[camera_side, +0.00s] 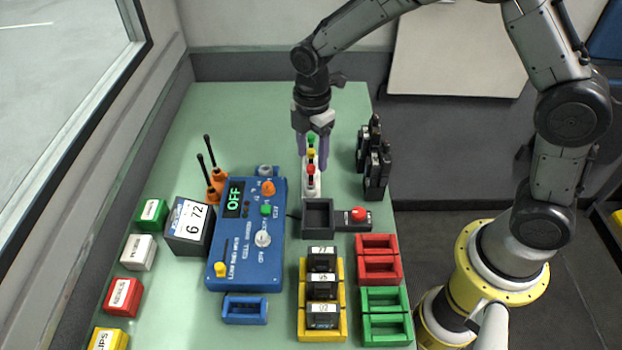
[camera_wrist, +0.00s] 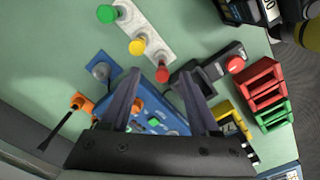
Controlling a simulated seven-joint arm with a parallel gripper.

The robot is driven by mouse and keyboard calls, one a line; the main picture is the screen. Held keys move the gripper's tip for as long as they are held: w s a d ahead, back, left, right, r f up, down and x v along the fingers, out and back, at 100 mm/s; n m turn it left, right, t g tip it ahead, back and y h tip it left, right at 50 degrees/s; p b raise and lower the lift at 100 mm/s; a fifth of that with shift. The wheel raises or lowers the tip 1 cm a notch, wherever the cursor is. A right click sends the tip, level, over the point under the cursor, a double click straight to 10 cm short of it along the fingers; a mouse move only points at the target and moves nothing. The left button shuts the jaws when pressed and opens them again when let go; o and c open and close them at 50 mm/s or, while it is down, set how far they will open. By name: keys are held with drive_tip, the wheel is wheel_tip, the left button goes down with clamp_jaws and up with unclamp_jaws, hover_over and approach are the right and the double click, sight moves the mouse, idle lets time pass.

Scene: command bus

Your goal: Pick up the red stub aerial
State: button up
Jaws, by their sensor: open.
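The red stub aerial (camera_side: 311,171) stands upright at the near end of a white strip (camera_side: 312,190). The yellow stub aerial (camera_side: 310,154) and the green stub aerial (camera_side: 311,139) stand in a row behind it. My gripper (camera_side: 312,161) points down over the row, with its purple fingers open and one on each side. In the wrist view, the red cap (camera_wrist: 162,75) shows between the tips of my open gripper (camera_wrist: 159,74). The yellow (camera_wrist: 136,46) and green (camera_wrist: 106,13) caps lie beyond the tips. I cannot tell how far the tips are above the red cap.
A blue panel (camera_side: 245,258) reading OFF stands left of the strip. An empty dark tray (camera_side: 318,232) and a red-button box (camera_side: 357,219) are just in front. Black radios (camera_side: 376,168) stand to the right. Yellow, red and green holders are nearer. The green table behind is clear.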

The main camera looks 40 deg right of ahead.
sight(311, 172)
drive_tip(key=shift+s+a+f, duration=0.1)
drive_tip(key=shift+a+f, duration=0.1)
drive_tip(key=shift+f, duration=1.5)
drive_tip(key=shift+s+a+f, duration=0.1)
drive_tip(key=shift+a+f, duration=0.05)
drive_tip(key=shift+f, duration=1.55)
clamp_jaws()
